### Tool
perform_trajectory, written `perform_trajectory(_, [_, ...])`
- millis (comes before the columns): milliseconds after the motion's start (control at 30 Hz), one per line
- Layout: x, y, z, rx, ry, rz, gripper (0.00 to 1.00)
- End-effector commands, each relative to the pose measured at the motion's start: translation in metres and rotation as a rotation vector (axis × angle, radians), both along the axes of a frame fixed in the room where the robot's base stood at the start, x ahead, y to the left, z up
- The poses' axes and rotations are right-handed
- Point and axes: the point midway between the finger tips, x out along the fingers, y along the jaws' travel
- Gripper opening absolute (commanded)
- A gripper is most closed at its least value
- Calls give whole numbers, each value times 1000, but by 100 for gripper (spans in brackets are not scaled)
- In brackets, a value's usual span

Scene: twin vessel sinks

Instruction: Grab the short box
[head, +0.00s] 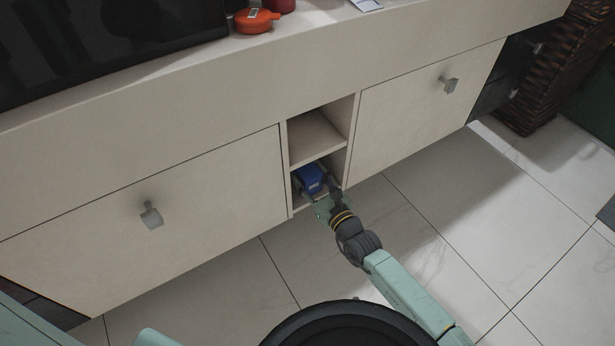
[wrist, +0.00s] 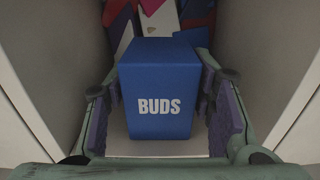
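A short blue box (wrist: 158,88) marked "BUDS" stands upright on the floor of a narrow cubby, seen in the wrist view. In the head view the blue box (head: 311,179) sits in the lower cubby of the cabinet. My gripper (wrist: 162,128) has its fingers spread, one on each side of the box, with a small gap showing at the left and right. In the head view my gripper (head: 322,196) is at the mouth of that cubby, and its fingers partly hide the opening.
The cubby walls (wrist: 53,60) stand close on both sides of my gripper. Red, white and blue items (wrist: 212,20) lie behind the box. The upper cubby (head: 317,138) looks empty. Cabinet doors with handles (head: 151,215) flank the cubbies. The tiled floor (head: 480,230) is clear at the right.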

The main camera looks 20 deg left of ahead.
Motion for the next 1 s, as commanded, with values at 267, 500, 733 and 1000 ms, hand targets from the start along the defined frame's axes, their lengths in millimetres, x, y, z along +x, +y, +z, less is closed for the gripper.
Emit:
perform_trajectory(267, [0,0,0,0,0,0,28])
perform_trajectory(500, [0,0,0,1,-1,0,16])
perform_trajectory(733, [0,0,2,1,-1,0,16])
perform_trajectory(1000, [-3,-3,27,1,-2,1,16])
